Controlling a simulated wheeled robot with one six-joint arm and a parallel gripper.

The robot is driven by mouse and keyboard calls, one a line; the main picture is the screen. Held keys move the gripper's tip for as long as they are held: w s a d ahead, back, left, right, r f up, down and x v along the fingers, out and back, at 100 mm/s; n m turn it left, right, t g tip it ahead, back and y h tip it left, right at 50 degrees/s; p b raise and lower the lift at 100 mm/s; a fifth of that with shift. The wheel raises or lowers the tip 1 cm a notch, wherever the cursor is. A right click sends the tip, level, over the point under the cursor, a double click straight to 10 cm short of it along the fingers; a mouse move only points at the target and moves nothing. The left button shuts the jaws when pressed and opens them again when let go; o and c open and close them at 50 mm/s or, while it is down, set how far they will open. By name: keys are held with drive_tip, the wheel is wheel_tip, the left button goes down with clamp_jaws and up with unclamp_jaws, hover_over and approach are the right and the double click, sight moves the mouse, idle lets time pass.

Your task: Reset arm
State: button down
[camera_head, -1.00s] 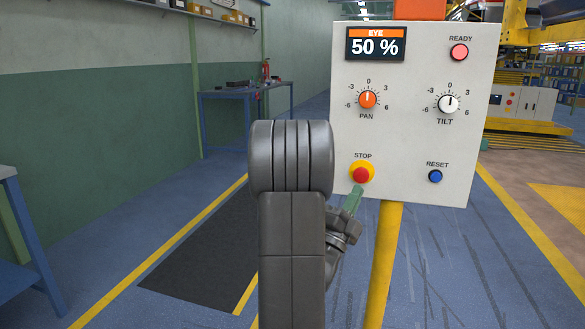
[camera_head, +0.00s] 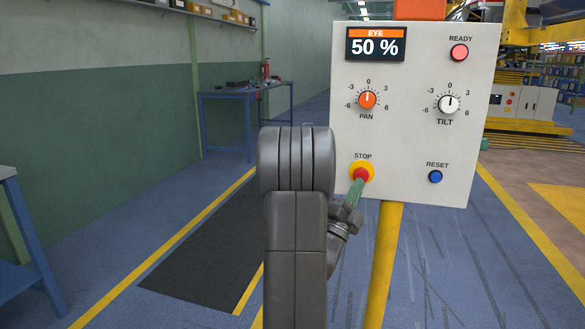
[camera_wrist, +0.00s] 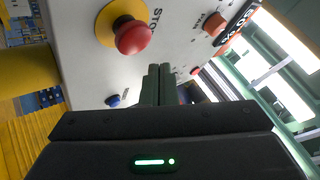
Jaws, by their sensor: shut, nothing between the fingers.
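The control panel (camera_head: 400,140) stands upright in front of me. Its red STOP button (camera_head: 361,174) on a yellow collar is at lower left, and the blue RESET button (camera_head: 435,176) is at lower right. My gripper (camera_head: 357,186) has green fingers, shut and empty, and their tips overlap the lower edge of the STOP button in the head view. In the wrist view, the shut fingers (camera_wrist: 158,72) point at the panel beside the STOP button (camera_wrist: 134,38), with a gap in the picture. The RESET button (camera_wrist: 113,100) shows left of the fingers. I cannot tell whether the tips touch the panel.
The panel also has an orange PAN knob (camera_head: 367,99), a white TILT knob (camera_head: 448,103), a pink-red READY lamp (camera_head: 459,52) and a display (camera_head: 375,46) reading 50 %. A yellow post (camera_head: 383,265) holds it. A blue workbench (camera_head: 245,92) stands behind, left.

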drive_tip(key=b, duration=0.4)
drive_tip(key=shift+s+f, duration=0.15)
drive_tip(key=s+a+b, duration=0.1)
drive_tip(key=s+b, duration=0.2)
drive_tip(key=s, duration=0.1)
drive_tip(key=w+p, duration=0.1)
drive_tip(key=p, duration=0.1)
drive_tip(key=w+p, duration=0.2)
drive_tip(key=w+d+r+p, duration=0.1)
drive_tip(key=p, duration=0.1)
drive_tip(key=shift+w, duration=0.15)
drive_tip(key=p, duration=0.3)
